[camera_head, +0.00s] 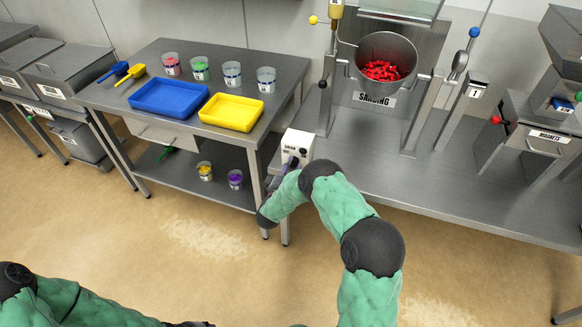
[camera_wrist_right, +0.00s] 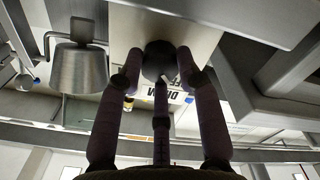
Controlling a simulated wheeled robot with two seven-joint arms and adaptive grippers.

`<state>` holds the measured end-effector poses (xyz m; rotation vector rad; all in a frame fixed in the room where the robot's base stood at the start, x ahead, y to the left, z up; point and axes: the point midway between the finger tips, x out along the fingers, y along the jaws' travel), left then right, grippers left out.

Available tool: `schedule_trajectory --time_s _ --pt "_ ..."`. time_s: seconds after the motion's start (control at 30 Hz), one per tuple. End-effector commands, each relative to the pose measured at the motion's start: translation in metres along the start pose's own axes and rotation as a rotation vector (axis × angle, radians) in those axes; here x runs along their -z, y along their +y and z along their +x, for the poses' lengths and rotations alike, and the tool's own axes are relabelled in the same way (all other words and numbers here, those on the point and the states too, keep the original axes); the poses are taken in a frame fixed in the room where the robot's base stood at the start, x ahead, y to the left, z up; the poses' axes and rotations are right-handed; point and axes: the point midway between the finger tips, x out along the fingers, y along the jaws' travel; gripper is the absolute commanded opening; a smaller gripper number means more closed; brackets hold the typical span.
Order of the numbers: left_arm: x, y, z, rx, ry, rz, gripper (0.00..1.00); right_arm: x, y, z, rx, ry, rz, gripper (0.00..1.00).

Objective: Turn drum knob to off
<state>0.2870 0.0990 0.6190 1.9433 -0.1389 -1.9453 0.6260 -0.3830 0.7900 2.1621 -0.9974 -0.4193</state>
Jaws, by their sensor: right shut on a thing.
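The white control box (camera_head: 297,146) with a printed label sits at the front left of the steel bench. Its dark round knob (camera_wrist_right: 158,58) is in the upper middle of the right wrist view. My right gripper (camera_head: 291,163) reaches up to the box face. In the wrist view its fingers (camera_wrist_right: 158,72) are shut on the knob, one on each side. The knob's pointer and exact setting are hidden. My left arm is at the bottom left of the head view. Only a dark bit of its end (camera_head: 190,323) shows at the bottom edge.
A drum (camera_head: 384,62) with red pieces stands above a "SANDING" label on the bench (camera_head: 440,190). A table to the left holds a blue tray (camera_head: 168,97), a yellow tray (camera_head: 231,111), scoops and several cups. A "MAGNETS" unit (camera_head: 530,130) stands right. The floor in front is clear.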

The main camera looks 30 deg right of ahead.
Motion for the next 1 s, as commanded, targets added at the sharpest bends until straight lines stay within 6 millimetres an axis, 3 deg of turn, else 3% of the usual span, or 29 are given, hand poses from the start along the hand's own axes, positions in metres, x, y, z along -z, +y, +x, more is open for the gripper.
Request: schedule_trajectory --time_s 0.3,0.33,0.4,0.77,1.0 --pt "0.000 0.000 0.000 0.000 0.000 0.000 0.40 -0.006 -0.003 -0.003 0.009 -0.009 -0.008 0.03" --pt "0.000 0.000 0.000 0.000 0.000 0.000 0.40 -0.006 -0.003 -0.003 0.009 -0.009 -0.007 0.44" --pt "0.000 0.000 0.000 0.000 0.000 0.000 0.40 -0.006 -0.003 -0.003 0.009 -0.009 -0.007 0.59" --pt "0.000 0.000 0.000 0.000 0.000 0.000 0.40 -0.002 -0.001 -0.003 0.003 -0.003 -0.002 0.59" --pt "0.000 0.000 0.000 0.000 0.000 0.000 0.40 -0.001 -0.002 -0.032 0.007 -0.002 -0.002 0.59"
